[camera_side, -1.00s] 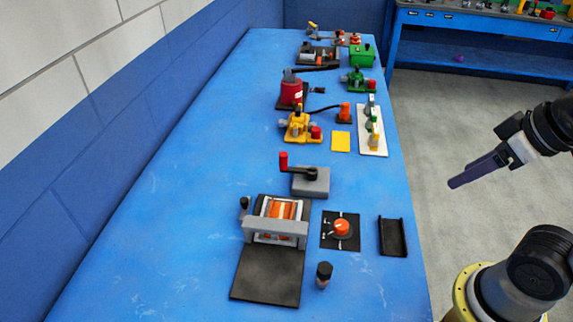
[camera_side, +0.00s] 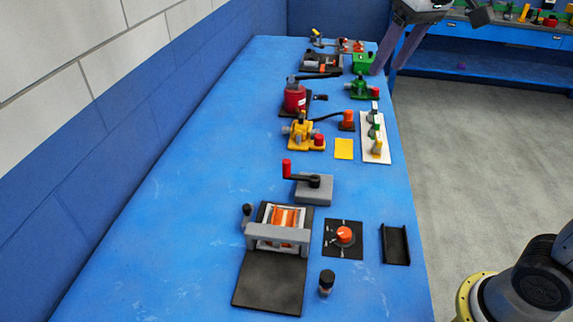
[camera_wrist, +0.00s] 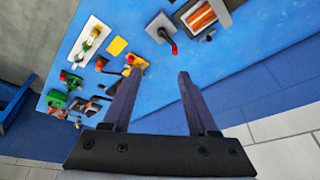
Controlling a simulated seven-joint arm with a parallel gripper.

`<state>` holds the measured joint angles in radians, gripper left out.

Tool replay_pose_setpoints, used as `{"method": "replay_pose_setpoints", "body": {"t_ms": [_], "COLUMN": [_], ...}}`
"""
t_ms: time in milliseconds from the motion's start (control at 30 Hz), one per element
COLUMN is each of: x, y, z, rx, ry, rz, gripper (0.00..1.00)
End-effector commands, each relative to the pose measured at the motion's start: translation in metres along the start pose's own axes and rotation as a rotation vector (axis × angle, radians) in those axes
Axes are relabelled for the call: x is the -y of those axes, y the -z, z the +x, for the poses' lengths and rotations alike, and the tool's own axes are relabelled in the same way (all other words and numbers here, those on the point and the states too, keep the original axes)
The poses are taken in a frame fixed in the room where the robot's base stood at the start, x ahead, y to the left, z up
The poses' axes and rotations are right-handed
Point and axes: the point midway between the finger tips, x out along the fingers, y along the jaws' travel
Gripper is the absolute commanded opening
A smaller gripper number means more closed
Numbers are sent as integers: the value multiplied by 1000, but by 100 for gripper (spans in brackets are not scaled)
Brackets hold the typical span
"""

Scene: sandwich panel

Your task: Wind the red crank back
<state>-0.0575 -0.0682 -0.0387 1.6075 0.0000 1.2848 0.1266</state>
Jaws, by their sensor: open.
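The red crank is a grey block (camera_side: 314,190) with a black arm and an upright red handle (camera_side: 287,169), at the middle front of the blue bench in the side view. The handle points to the left there. In the wrist view the red crank handle (camera_wrist: 174,49) shows at the top, beyond the fingertips. My gripper (camera_wrist: 158,72) is open and empty, its two dark fingers spread wide. In the side view my gripper (camera_side: 384,70) hangs at the far right end of the bench, well apart from the crank.
A roller press (camera_side: 278,236), a dial with an orange knob (camera_side: 344,235) and a black tray (camera_side: 395,245) stand near the crank. Yellow (camera_side: 302,134), green (camera_side: 364,88) and red (camera_side: 295,98) devices stand farther back. The bench's left side is clear.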

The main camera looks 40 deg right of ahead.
Motion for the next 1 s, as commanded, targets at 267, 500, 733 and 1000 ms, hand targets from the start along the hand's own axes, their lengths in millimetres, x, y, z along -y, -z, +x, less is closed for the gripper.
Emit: {"method": "replay_pose_setpoints", "body": {"t_ms": [267, 500, 733, 1000], "x": [29, 55, 70, 73], "y": [86, 126, 123, 111], "z": [72, 168, 245, 275], "rx": [117, 225, 321, 359], "ry": [-5, -15, -28, -33], "rz": [-12, -36, -60, -69], "gripper": [59, 59, 59, 59]}}
